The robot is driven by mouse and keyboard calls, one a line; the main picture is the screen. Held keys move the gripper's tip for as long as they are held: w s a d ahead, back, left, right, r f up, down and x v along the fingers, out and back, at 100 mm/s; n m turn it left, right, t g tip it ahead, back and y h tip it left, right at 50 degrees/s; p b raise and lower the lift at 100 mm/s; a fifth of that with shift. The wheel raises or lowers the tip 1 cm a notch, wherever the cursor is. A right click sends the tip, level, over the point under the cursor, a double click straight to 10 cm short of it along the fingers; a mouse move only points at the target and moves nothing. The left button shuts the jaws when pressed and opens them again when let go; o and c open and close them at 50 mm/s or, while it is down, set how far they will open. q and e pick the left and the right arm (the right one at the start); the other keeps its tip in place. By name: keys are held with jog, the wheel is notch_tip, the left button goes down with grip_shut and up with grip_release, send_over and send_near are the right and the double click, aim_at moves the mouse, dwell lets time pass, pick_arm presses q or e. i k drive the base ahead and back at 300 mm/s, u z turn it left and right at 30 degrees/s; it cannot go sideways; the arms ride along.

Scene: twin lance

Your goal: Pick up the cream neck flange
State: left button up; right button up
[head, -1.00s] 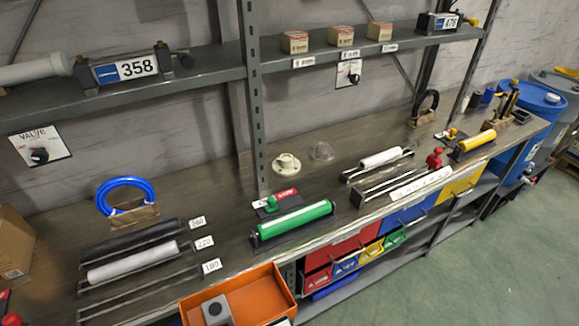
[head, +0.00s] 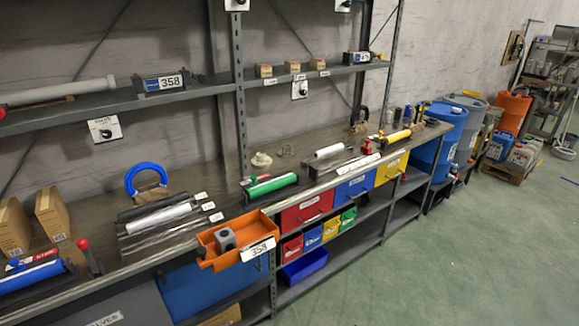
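The cream neck flange (head: 261,160) lies on the workbench (head: 228,176) in the head view, near the back edge and just right of the grey shelf upright. It is a small round cream piece with a raised middle. The green roller (head: 271,185) lies in front of it, nearer the bench's front edge. Neither of my grippers shows in this view.
An orange tray (head: 210,246) holding a grey block juts from the bench front, labelled 358. A blue hose ring (head: 147,167) stands left of the flange. A clear piece (head: 286,150) lies right of it. Green floor (head: 430,265) in front is open.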

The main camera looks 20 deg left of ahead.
aim_at(261, 159)
jog(key=z, duration=0.55)
jog(key=i, duration=0.85)
jog(key=z, duration=0.55)
jog(key=i, duration=1.05)
jog(key=u, duration=0.85)
jog(key=i, duration=0.7)
jog(key=u, duration=0.85)
